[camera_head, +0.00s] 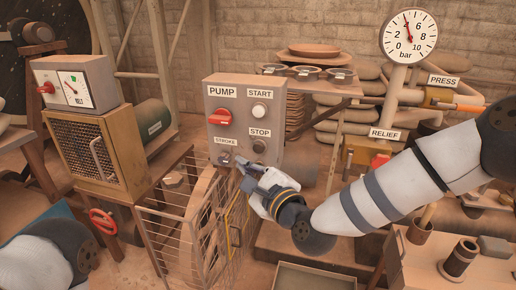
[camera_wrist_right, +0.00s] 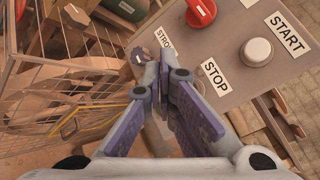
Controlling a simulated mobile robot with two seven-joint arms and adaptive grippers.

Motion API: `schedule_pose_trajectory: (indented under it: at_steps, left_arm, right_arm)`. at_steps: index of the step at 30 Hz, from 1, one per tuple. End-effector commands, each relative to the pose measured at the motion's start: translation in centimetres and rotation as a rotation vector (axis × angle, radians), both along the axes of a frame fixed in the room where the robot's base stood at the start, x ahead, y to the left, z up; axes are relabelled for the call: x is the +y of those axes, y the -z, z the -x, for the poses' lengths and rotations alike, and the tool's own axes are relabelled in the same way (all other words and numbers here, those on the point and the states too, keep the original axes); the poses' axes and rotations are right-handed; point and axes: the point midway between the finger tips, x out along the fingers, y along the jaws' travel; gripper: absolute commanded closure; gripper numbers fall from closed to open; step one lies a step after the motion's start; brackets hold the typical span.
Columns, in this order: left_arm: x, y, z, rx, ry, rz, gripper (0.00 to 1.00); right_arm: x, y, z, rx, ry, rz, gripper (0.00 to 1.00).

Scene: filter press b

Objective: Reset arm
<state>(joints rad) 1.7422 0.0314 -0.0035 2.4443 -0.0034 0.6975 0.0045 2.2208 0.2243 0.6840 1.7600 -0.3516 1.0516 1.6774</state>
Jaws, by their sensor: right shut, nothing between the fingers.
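My right gripper (camera_head: 240,163) is shut and empty, in front of the lower part of the grey pump control box (camera_head: 235,95). In the right wrist view its fingers (camera_wrist_right: 163,72) meet near the STROKE knob (camera_wrist_right: 138,56) and the STOP button; I cannot tell whether they touch the knob. The box carries a red PUMP knob (camera_head: 219,117), a white START button (camera_head: 259,110) and a dark STOP button (camera_head: 259,145). My right arm reaches in from the right. Part of my left arm shows at lower left, but its gripper is out of view.
A wire cage (camera_head: 190,235) with a wheel stands below the box. A gauge (camera_head: 408,36) and the press piping are at right. A meter box (camera_head: 76,83) on a mesh cabinet (camera_head: 88,150) stands at left. A wooden bench (camera_head: 420,262) is at lower right.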

Motion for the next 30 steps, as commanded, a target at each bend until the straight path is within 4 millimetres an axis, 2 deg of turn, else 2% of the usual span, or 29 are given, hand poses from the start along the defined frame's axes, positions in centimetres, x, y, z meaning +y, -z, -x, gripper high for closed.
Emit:
schedule_pose_trajectory:
  at_steps: [12, 14, 16, 17, 18, 20, 21, 23, 24, 26, 27, 29, 30]
  left_arm:
    - [0.0, 0.0, -0.1, -0.002, -0.002, 0.0, 0.6]
    - [0.0, -0.2, -0.2, -0.006, -0.002, 0.0, 0.6]
    - [0.0, -0.6, -0.5, -0.016, -0.002, 0.001, 0.6]
    - [0.0, -0.8, -0.7, -0.023, -0.002, 0.0, 0.6]
    - [0.0, -1.1, -1.0, -0.032, -0.002, 0.0, 0.6]
    - [0.0, -1.6, -1.4, -0.047, -0.004, 0.0, 0.6]
    - [0.0, -1.9, -1.7, -0.056, -0.004, 0.001, 0.6]
    - [0.0, -2.3, -2.1, -0.07, -0.004, 0.0, 0.6]
    - [0.0, -2.6, -2.4, -0.08, -0.004, 0.001, 0.6]
    - [0.0, -3.1, -2.9, -0.095, -0.004, 0.0, 0.6]
    - [0.0, -3.4, -3.2, -0.105, -0.005, 0.001, 0.6]
    - [-0.1, -3.8, -3.6, -0.121, -0.005, 0.001, 0.6]
    - [0.0, -4.1, -3.9, -0.131, -0.005, 0.001, 0.6]
  right_arm:
    - [0.0, 0.2, 0.1, 0.002, -0.001, 0.005, 1.0]
    - [0.0, 1.5, 0.9, 0.019, -0.014, 0.053, 1.0]
    - [-0.2, 4.9, 3.1, 0.064, -0.052, 0.18, 1.0]
    - [-0.4, 6.8, 4.6, 0.087, -0.08, 0.257, 1.0]
    - [-0.9, 9.8, 7.0, 0.125, -0.126, 0.373, 1.0]
    - [-2.1, 13.9, 11.1, 0.179, -0.213, 0.552, 1.0]
    - [-3.0, 16.5, 14.1, 0.213, -0.282, 0.667, 1.0]
    - [-4.9, 19.8, 18.8, 0.263, -0.397, 0.831, 1.0]
    - [-6.3, 21.6, 22.1, 0.293, -0.484, 0.934, 1.0]
    - [-8.6, 23.8, 27.2, 0.336, -0.627, 1.076, 1.0]
    - [-10.4, 24.8, 30.7, 0.361, -0.732, 1.161, 1.0]
    - [-13.1, 25.7, 35.9, 0.395, -0.9, 1.274, 1.0]
    - [-14.8, 25.9, 39.1, 0.412, -1.011, 1.336, 1.0]
